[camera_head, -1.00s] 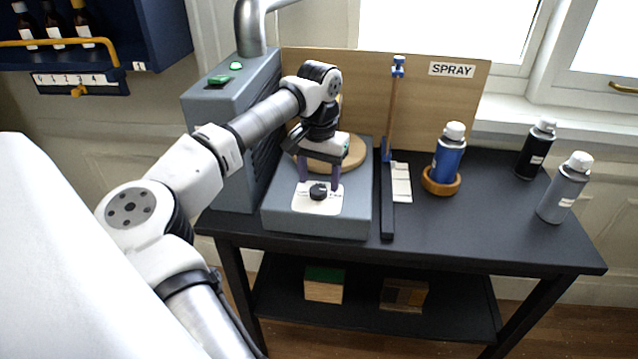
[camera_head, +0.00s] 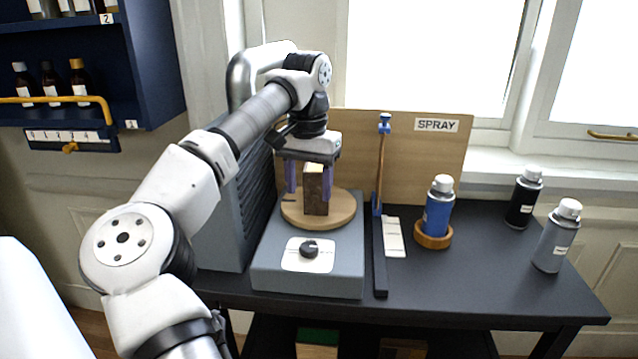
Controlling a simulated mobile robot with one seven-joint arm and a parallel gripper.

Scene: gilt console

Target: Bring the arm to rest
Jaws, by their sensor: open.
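My gripper (camera_head: 309,184) is open, with its two purple fingers pointing down. It is above the round wooden turntable (camera_head: 334,217) on the grey machine base. A brown block (camera_head: 314,197) with a lighter side stands upright on the turntable, between or just behind the fingers. I cannot tell whether the fingers touch it. My arm reaches in from the lower left, bent at the elbow.
A post (camera_head: 380,190) stands right of the base. A blue can (camera_head: 438,208) sits in a wooden ring (camera_head: 433,240). Black (camera_head: 523,200) and grey (camera_head: 556,238) cans stand right. A blue shelf (camera_head: 150,65) is upper left.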

